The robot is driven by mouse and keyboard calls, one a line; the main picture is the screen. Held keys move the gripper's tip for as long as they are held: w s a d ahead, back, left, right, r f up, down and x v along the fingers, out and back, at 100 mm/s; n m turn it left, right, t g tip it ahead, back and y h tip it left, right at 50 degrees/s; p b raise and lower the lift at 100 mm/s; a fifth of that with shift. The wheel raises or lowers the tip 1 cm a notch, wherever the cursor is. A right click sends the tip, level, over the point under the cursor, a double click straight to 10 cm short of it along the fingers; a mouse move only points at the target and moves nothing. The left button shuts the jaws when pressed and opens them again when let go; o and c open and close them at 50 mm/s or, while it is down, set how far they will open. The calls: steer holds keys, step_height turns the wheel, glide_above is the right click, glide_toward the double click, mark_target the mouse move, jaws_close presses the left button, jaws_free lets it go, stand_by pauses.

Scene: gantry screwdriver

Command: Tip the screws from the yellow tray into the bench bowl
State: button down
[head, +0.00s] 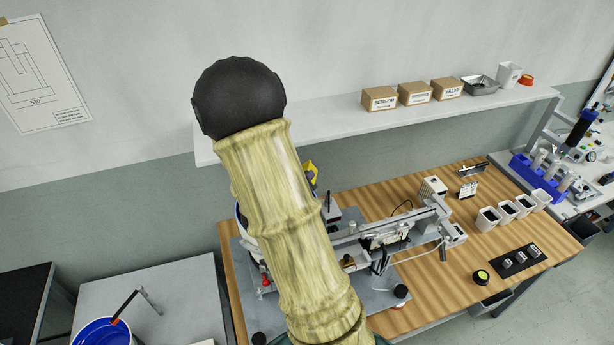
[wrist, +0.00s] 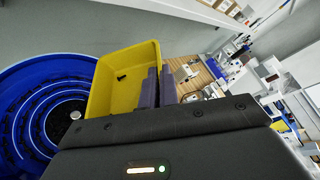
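The yellow tray (wrist: 124,52) shows in the wrist view, tilted in the picture, with a few small dark screws (wrist: 122,77) on its inner face. My gripper (wrist: 158,88) has its two dark fingers on either side of the tray's right wall and appears shut on it. The blue bench bowl (wrist: 22,81), with spiral tracks inside, is at the left of the wrist view, and the tray overlaps its right edge there. In the head view my arm hides most of this; a bit of yellow (head: 311,171), probably the tray, and a sliver of blue rim (head: 240,217) show beside it.
A gantry rail machine (head: 392,234) stands on the wooden bench (head: 440,290), right of my arm. White cups (head: 506,209) stand farther right. A wall shelf (head: 340,122) with boxes runs behind. Another blue bowl (head: 84,335) is on a grey table at lower left.

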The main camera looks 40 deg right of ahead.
steer(key=shift+w+a+r+n+p, duration=0.15)
steer(key=shift+w+n+p, duration=0.05)
steer(key=shift+n+p, duration=0.15)
steer(key=shift+w+a+r+n+h+p, duration=0.25)
steer(key=shift+w+a+n+h+p, duration=0.25)
steer(key=shift+p, duration=0.55)
steer(key=shift+w+a+r+n+h+p, duration=0.35)
steer(key=shift+r+n+p, duration=0.15)
steer(key=shift+p, duration=0.4)
steer(key=shift+w+r+n+p, duration=0.15)
steer(key=shift+r+n+p, duration=0.05)
steer(key=shift+n+p, duration=0.15)
steer(key=shift+w+a+r+h, duration=0.1)
steer(key=shift+a+h, duration=0.05)
steer(key=shift+h, duration=0.1)
